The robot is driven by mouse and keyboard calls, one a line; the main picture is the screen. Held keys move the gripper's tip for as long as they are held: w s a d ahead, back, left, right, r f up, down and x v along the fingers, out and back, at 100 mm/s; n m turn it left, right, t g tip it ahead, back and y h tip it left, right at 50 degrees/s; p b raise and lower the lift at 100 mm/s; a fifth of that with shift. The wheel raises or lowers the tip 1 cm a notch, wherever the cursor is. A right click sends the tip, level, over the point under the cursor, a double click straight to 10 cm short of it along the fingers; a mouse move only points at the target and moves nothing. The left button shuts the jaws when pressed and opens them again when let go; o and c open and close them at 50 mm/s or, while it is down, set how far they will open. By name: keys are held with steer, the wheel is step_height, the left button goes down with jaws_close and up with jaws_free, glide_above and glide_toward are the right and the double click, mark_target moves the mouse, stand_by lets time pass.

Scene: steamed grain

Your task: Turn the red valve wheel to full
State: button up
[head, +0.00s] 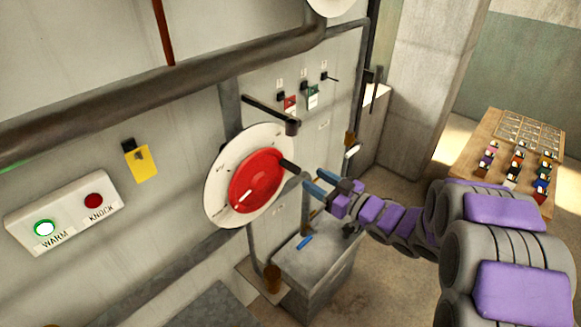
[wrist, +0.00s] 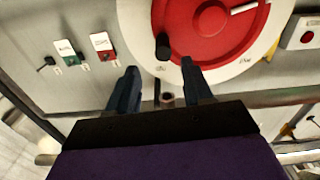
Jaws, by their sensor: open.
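The red valve wheel (head: 257,181) sits on a round white dial plate on the grey wall panel. A dark handle knob (head: 290,166) sticks out from the wheel's right side, and a white pointer line is marked on its face. In the wrist view the wheel (wrist: 208,35) fills the top, with its black knob (wrist: 163,47) just ahead of the fingers. My gripper (head: 315,180) is open beside the knob, its blue fingers apart; the wrist view shows the open gripper (wrist: 162,88) with nothing between the fingertips. I cannot tell whether a finger touches the knob.
A black lever (head: 270,113) juts out above the dial. A thick pipe (head: 180,88) crosses the wall higher up. A button box (head: 66,211) and a yellow tag (head: 141,161) are on the left. A grey cabinet (head: 318,262) stands below my gripper. A wooden table (head: 470,150) is far right.

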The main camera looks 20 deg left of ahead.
mark_target(290, 167)
steer(key=shift+w+a, duration=0.25)
steer(key=shift+a, duration=0.35)
steer(key=x, duration=0.8)
steer(key=shift+s+a+f, duration=0.2)
steer(key=shift+s+a, duration=0.1)
steer(key=shift+a, duration=0.15)
steer(key=shift+r, duration=0.15)
steer(key=shift+w+d, duration=0.2)
steer(key=shift+d, duration=0.45)
steer(key=shift+a, duration=0.5)
steer(key=c, duration=0.4)
jaws_close()
